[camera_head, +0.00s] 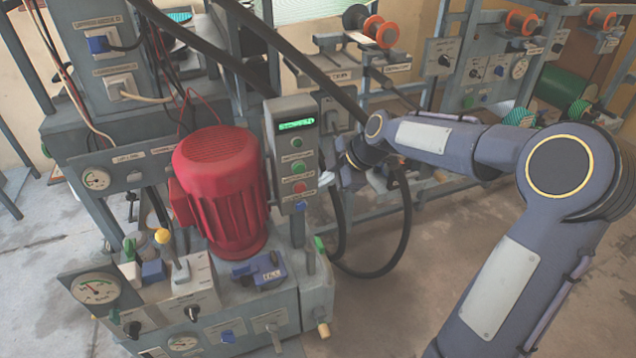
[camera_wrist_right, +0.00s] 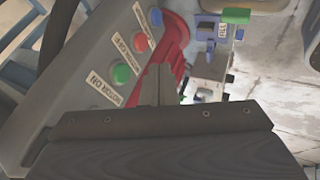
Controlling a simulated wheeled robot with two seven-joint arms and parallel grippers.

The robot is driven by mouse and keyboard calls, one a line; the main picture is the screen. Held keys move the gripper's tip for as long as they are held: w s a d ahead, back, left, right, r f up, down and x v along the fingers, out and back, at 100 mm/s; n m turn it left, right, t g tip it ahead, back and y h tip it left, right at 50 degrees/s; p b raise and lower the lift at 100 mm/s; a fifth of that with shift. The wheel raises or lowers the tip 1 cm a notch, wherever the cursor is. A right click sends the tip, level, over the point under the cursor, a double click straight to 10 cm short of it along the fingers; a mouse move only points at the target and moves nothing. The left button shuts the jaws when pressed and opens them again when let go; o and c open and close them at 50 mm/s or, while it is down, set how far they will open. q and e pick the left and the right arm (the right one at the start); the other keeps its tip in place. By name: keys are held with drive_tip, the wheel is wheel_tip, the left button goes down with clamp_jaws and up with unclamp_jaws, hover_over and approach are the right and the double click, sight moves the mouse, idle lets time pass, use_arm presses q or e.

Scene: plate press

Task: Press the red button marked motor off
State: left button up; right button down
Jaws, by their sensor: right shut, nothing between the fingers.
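The red button (camera_head: 299,187) sits on the face of a grey control box (camera_head: 281,118), below two green buttons and above a blue one. In the right wrist view the red button (camera_wrist_right: 141,43) shows between a green button (camera_wrist_right: 122,73) and a blue button (camera_wrist_right: 155,17), with small white labels beside them. My right gripper (camera_head: 343,162) is just right of the box in the head view, partly hidden by its own wrist. In the wrist view its fingers (camera_wrist_right: 158,72) are shut and empty, beside the button row and apart from the red button in the picture. My left gripper is out of view.
A large red motor (camera_head: 217,185) stands left of the box on a grey bench (camera_head: 318,290) with gauges, switches and a blue clamp (camera_head: 259,270). Black hoses (camera_head: 405,225) loop right of the box. Racks with spools stand behind. The floor at lower right is open.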

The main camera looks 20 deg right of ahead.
drive_tip(key=shift+v, duration=1.85)
drive_tip(key=s+a+f+m, duration=0.1)
drive_tip(key=s+a+m, duration=0.3)
drive_tip(key=s+m, duration=0.75)
drive_tip(key=s+a+m, duration=0.4)
drive_tip(key=s+m, duration=0.2)
drive_tip(key=s, duration=1)
wheel_tip(320, 180, up, 27)
drive_tip(key=p, duration=2.8)
drive_tip(key=shift+a+f+h, duration=0.15)
drive_tip(key=shift+a+h, duration=0.1)
drive_tip(key=shift+h, duration=0.05)
